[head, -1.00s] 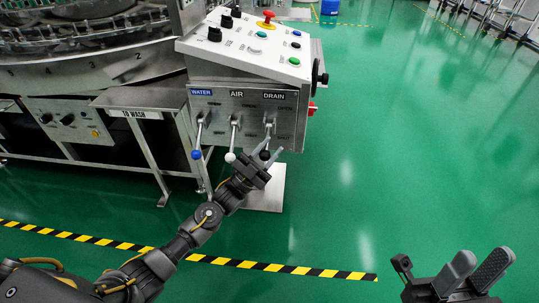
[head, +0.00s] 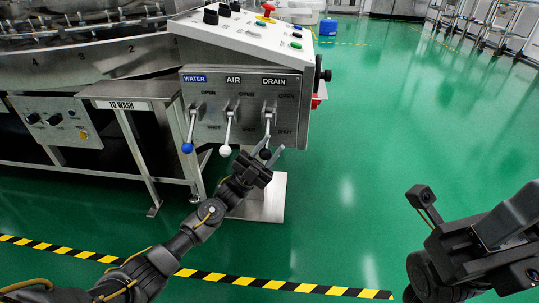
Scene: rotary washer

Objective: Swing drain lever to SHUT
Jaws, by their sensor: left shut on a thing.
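The drain lever (head: 267,123) hangs from its pivot under the DRAIN label (head: 274,81) on the steel control panel. Its dark knob (head: 265,154) points down, toward the SHUT end of the marking. My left gripper (head: 267,153) is shut on the drain lever at the knob, its fingers partly hiding it. My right gripper (head: 508,220) is at the lower right, away from the panel; its fingertips are not clear enough to tell its opening.
The water lever (head: 189,132) with a blue knob and the air lever (head: 228,132) with a white knob hang left of the drain lever. A TO WASH table (head: 130,92) stands left of the panel. Green floor (head: 370,150) is clear to the right.

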